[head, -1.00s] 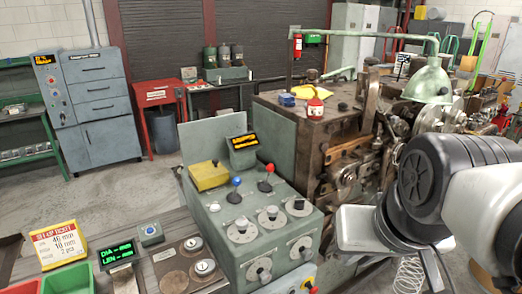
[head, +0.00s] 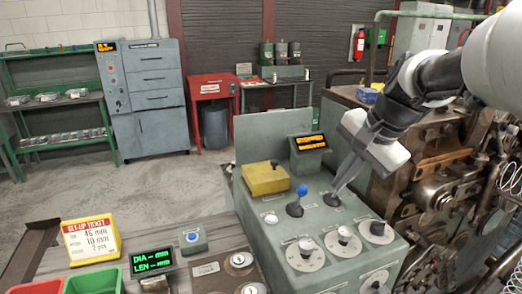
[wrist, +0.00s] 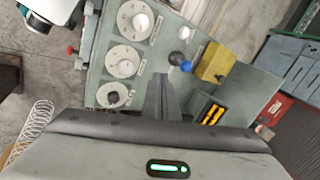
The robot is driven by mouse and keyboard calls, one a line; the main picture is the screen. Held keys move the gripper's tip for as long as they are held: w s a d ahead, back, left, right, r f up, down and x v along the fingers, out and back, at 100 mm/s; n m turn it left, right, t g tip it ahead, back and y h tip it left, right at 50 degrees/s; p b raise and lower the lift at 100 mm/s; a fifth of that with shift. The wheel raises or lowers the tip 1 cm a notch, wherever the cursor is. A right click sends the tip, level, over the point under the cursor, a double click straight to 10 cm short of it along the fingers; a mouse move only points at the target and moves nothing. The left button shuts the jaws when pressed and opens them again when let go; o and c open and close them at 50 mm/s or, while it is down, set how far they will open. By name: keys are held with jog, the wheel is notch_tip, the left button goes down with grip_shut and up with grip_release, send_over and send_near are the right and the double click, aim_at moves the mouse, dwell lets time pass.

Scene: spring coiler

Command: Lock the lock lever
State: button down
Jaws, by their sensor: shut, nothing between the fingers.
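The grey-green control panel (head: 335,240) carries a blue-knobbed lever (head: 299,197), also visible in the wrist view (wrist: 182,64). The lever's blue ball stands up and is free of my gripper. My gripper (head: 338,190) is shut and points down at the panel, right of the blue knob, where the red-knobbed lever stood earlier. The fingers hide that lever's red ball, and I cannot tell whether they touch it. In the wrist view the shut fingers (wrist: 160,84) reach over the panel beside the blue knob. No lock-lever label is readable.
A yellow box (head: 265,178) and an amber display (head: 310,144) stand behind the levers. Round dials (head: 343,236) fill the panel's front. The brown coiling machine (head: 430,180) is close on the right. A green display (head: 152,262) and ticket sign (head: 92,240) sit at left.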

dwell(0.3)
jog(key=shift+f, duration=0.1)
jog(key=w+a+f, duration=0.4)
jog(key=w+f, duration=0.3)
jog(key=f, duration=0.1)
jog(key=shift+w+b, duration=0.15)
jog(key=shift+b, duration=0.25)
